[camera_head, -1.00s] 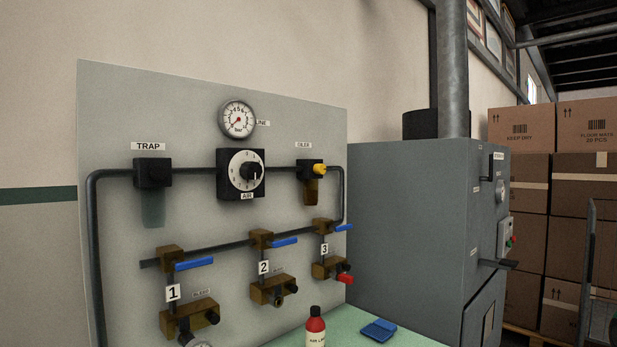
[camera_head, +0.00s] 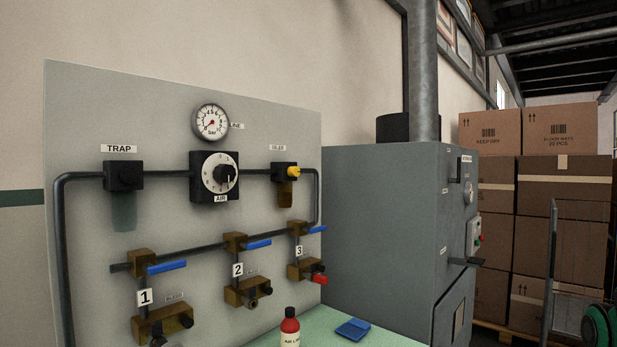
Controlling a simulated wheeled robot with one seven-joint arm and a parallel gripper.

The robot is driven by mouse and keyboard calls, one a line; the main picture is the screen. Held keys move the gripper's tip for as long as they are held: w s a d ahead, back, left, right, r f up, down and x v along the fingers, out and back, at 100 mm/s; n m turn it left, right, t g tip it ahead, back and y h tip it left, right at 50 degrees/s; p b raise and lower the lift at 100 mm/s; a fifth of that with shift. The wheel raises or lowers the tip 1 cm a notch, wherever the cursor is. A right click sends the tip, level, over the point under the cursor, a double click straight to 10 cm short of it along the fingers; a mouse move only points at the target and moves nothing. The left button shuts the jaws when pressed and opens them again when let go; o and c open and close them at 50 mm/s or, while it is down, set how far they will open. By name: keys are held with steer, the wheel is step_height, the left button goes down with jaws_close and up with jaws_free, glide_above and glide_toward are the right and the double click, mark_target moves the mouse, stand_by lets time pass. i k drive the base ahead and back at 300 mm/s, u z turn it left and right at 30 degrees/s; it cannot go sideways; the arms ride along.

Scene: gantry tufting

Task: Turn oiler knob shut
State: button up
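The oiler (camera_head: 285,172) is a black block with an amber bowl (camera_head: 285,194) below it, on the upper right of the grey panel. Its yellow knob (camera_head: 293,171) is on the block's right side. I cannot tell from here whether the knob is open or shut. The OILER label sits just above it. My gripper is not in view, and nothing touches the knob.
The grey panel (camera_head: 85,235) also carries a gauge (camera_head: 211,122), the AIR dial (camera_head: 215,176), the trap (camera_head: 123,176) and valves with blue levers (camera_head: 166,267). A grey cabinet (camera_head: 380,230) stands right.

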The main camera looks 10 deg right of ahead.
mark_target(294, 172)
steer(key=k, duration=1.15)
steer(key=z, duration=0.65)
steer(key=i, duration=1.8)
steer(key=u, duration=0.7)
steer(key=i, duration=0.45)
steer(key=u, duration=0.2)
